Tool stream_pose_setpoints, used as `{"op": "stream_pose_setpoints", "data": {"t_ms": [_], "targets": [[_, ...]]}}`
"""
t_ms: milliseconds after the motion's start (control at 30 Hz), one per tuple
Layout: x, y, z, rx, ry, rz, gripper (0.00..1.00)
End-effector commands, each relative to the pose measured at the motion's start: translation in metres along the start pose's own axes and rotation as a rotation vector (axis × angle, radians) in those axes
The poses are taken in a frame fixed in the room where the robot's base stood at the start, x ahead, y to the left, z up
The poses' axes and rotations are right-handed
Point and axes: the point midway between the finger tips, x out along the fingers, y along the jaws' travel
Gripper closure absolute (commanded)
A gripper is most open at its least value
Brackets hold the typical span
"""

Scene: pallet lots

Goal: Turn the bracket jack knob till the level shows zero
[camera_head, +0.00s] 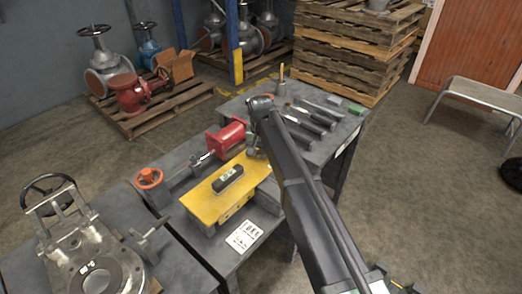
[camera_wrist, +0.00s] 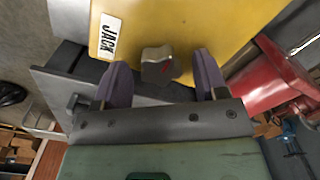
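The yellow bracket (camera_head: 212,202) lies on the workbench with a dark spirit level (camera_head: 228,178) on top; its green vial is too small to read. The grey jack knob (camera_wrist: 158,66) sticks out of the bracket beside a white JACK label (camera_wrist: 108,36) in the wrist view. My gripper (camera_wrist: 160,61) is open, with its purple-grey fingers on either side of the knob and visible gaps to it. In the head view my gripper (camera_head: 257,150) is at the bracket's far right end, mostly hidden by my arm, and the knob cannot be made out.
A red cylinder (camera_head: 227,138) stands close behind the bracket and beside my gripper in the wrist view (camera_wrist: 268,80). An orange handwheel (camera_head: 149,178) is to the left. Hand tools (camera_head: 308,122) lie on the bench's far right. A printed card (camera_head: 244,236) lies in front.

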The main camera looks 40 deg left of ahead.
Motion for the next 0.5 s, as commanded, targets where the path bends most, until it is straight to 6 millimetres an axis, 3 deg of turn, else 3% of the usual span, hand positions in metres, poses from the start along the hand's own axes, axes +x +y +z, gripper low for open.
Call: {"op": "stream_pose_setpoints", "data": {"t_ms": [267,500], "targets": [[-0.005,0.000,0.000,0.000,0.001,0.000,0.34],[-0.051,0.000,0.000,0.000,0.001,0.000,0.34]]}}
